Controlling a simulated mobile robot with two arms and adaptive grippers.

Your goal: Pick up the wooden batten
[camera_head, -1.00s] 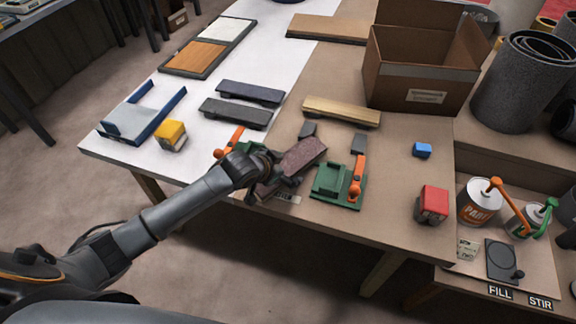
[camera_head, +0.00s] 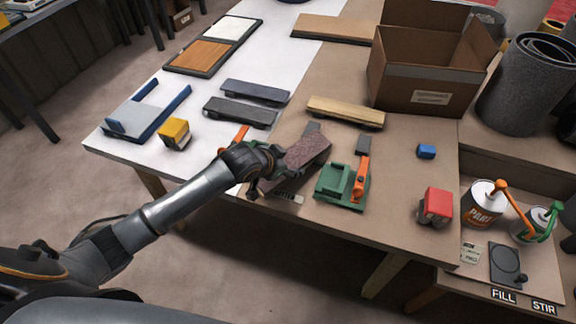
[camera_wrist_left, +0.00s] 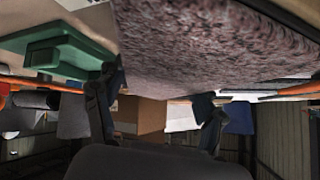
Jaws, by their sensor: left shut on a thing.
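A reddish-brown, rough-faced bar (camera_head: 307,152) is in my left gripper (camera_head: 284,167), which is shut on it at the table's front edge, above the left clamp. In the left wrist view its coarse face (camera_wrist_left: 215,40) fills the top, above my two fingers. I cannot tell how far it is off the table. A pale wooden bar (camera_head: 345,112) lies apart on the table behind it. The gripper hides much of the left clamp. My right gripper is not in view.
A green clamp (camera_head: 343,186) with an orange handle stands just right of the held bar. A red block (camera_head: 435,205) and a blue block (camera_head: 426,151) lie further right. Two dark bars (camera_head: 240,111) lie at left. An open cardboard box (camera_head: 412,85) stands behind.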

